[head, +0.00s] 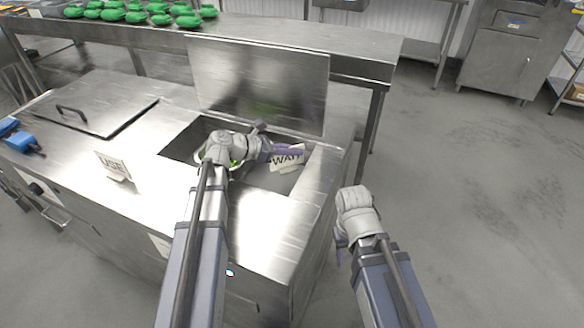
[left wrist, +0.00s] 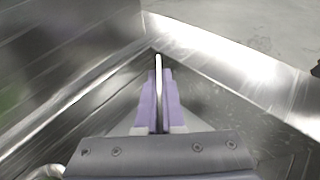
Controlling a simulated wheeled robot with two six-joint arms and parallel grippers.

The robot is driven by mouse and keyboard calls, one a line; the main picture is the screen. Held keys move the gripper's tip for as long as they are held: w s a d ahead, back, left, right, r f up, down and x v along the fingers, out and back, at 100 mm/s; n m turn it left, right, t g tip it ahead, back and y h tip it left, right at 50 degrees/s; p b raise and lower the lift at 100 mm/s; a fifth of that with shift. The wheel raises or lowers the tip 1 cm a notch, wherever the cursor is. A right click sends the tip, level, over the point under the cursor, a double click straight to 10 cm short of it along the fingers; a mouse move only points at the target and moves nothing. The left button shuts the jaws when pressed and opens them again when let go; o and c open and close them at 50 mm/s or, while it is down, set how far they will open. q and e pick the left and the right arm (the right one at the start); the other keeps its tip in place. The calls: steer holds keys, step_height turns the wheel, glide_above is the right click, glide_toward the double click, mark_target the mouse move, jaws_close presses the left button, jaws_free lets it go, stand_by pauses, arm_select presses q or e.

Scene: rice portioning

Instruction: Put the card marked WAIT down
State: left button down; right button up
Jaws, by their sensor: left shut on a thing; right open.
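The white card marked WAIT (head: 287,159) is held by my left gripper (head: 268,150) over the open well in the counter, near the well's right side. In the left wrist view the card (left wrist: 157,62) shows edge-on as a thin white strip between the purple fingers (left wrist: 157,100), which are shut on it. I cannot tell whether the card touches the well. My right gripper (head: 341,245) is open and empty, off the counter's right side above the floor; its fingers are mostly hidden behind the wrist.
A card marked USE (head: 113,165) stands on the counter (head: 150,205) at the left. The sunken well (head: 272,180) has a raised lid (head: 262,85) behind it. A bowl with green contents (head: 236,163) is partly hidden by my left wrist. Blue items (head: 20,140) lie far left.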

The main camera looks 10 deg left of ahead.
mark_target(293, 165)
arm_select(q)
steer(key=shift+f, duration=0.1)
step_height(293, 165, down, 3)
steer(key=b, duration=0.3)
steer(key=shift+f, duration=0.2)
steer(key=shift+b, duration=0.3)
steer(key=shift+f+b, duration=0.5)
steer(key=shift+f, duration=0.1)
steer(key=c, duration=1)
jaws_free()
steer(key=shift+c, duration=0.2)
